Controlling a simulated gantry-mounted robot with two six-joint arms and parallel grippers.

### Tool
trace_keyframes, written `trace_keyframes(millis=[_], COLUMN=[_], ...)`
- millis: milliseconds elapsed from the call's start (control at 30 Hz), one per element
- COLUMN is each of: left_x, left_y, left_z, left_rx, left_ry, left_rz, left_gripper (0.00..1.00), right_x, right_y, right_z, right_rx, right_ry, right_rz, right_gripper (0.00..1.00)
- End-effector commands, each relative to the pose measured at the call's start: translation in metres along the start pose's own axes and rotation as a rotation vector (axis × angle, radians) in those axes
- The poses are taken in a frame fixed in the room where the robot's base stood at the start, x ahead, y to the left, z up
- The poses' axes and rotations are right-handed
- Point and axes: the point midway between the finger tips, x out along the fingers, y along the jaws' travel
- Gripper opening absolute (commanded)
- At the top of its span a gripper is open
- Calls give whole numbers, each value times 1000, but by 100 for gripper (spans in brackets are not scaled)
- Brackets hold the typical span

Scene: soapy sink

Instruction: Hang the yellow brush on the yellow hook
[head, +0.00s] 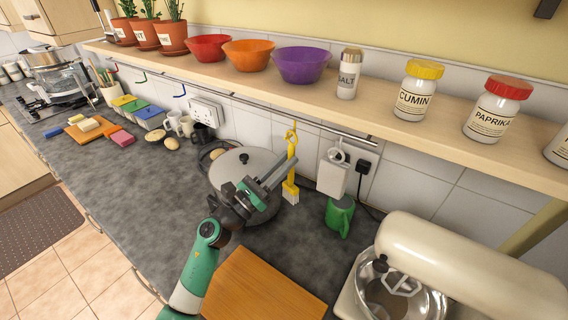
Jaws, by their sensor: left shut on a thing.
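The yellow brush (291,172) is upright in front of the tiled wall, with its pale bristles pointing down and its loop end at the top. My left gripper (290,160) is shut on the brush's handle, reaching in from the left over the pot. The yellow hook (294,123) is on the rail under the shelf, right at the brush's loop end. The loop and hook overlap in the picture, and I cannot tell whether the loop is around the hook. My right gripper is not in view.
A lidded pot (232,163) stands just left of the brush. A green mug (340,215) and a white box (333,176) are to the right. The wooden shelf (225,72) overhangs the rail (255,104). A cutting board (262,290) and mixer (460,262) are nearer.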

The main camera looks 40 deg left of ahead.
Motion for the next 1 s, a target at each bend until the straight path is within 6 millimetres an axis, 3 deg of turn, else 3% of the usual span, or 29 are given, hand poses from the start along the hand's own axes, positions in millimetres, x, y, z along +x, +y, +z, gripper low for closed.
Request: trace_keyframes(millis=[300,333,533,833,1000], left_x=[0,0,0,-2,-24], left_y=[0,0,0,0,1], left_z=[0,0,0,0,-1], left_rx=[0,0,0,0,0], left_ry=[0,0,0,0,1], left_rz=[0,0,0,1,3], left_gripper=[0,23,56,56,56], right_x=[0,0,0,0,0], right_y=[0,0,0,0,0], right_z=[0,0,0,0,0], right_rx=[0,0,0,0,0], right_ry=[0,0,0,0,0], right_rz=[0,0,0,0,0], right_gripper=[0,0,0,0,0])
